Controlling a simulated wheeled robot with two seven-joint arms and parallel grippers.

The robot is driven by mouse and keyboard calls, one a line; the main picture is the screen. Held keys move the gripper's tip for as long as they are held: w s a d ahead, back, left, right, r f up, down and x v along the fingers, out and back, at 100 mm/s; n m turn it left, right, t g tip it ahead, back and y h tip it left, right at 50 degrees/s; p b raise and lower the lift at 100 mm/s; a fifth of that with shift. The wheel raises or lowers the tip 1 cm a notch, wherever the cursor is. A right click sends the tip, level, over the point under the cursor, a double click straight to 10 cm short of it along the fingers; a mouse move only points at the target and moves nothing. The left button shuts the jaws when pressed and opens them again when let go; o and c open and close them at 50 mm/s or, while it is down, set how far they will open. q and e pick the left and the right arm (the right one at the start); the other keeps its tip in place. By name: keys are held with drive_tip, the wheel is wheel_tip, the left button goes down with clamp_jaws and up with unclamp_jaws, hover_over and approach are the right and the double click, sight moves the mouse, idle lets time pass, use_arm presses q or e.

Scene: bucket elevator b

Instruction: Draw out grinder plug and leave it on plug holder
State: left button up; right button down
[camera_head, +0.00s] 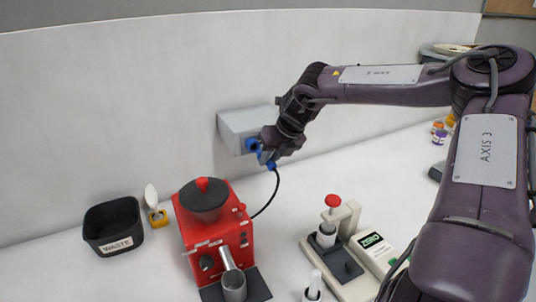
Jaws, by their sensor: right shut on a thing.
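The red grinder (222,235) stands on the white bench left of centre. Its black cable (275,190) curves up to the blue plug (271,165). The grey socket box (238,124) is on the back wall, with a blue socket (252,145) at its lower right. My right gripper (270,152) is shut on the plug right beside the socket. Its fingers hide part of the plug and socket, so I cannot tell whether the plug is still seated. I cannot make out a plug holder for certain. My left gripper is not in view.
A black waste bin (112,226) and a small yellow stand with a white top (157,215) are left of the grinder. A white device with a red knob (333,202) stands right of it. My right arm crosses the right side. The bench below the socket box is clear.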

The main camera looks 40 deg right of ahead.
sight(274, 167)
drive_tip(key=shift+s+a, duration=0.15)
drive_tip(key=shift+s, duration=0.1)
drive_tip(key=shift+s+a+r+p, duration=0.1)
drive_tip(key=shift+s+a+p, duration=0.1)
drive_tip(key=shift+s+p, duration=0.45)
drive_tip(key=shift+s+a+r+p, duration=0.1)
drive_tip(key=shift+s+a+p, duration=0.2)
drive_tip(key=shift+s, duration=0.5)
drive_tip(key=shift+s+f, duration=0.15)
drive_tip(key=shift+s, duration=0.25)
drive_tip(key=shift+f, duration=0.1)
